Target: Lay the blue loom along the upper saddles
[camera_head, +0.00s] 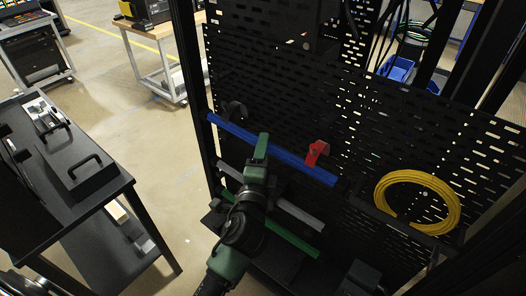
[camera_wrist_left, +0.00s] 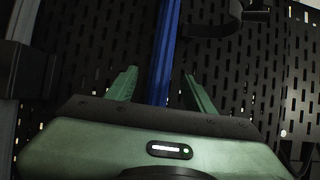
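The blue loom (camera_head: 300,167) is a long straight bar slanting across the perforated rack panel in the head view. A black hook-shaped saddle (camera_head: 236,109) is above its left part and a red saddle (camera_head: 316,152) is above its right part. I cannot tell whether the loom touches either. My left gripper (camera_head: 261,150) is at the loom's middle and hides a short piece of it. In the left wrist view the green fingers (camera_wrist_left: 160,92) are apart, with the blue loom (camera_wrist_left: 164,50) between them and gaps on both sides. My right gripper is not in view.
A grey bar (camera_head: 300,216) and a green bar (camera_head: 290,240) lie lower on the rack. A coiled yellow cable (camera_head: 383,190) hangs at the right. A dark cart (camera_head: 110,205) stands at the left, with open floor (camera_head: 165,145) between it and the rack.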

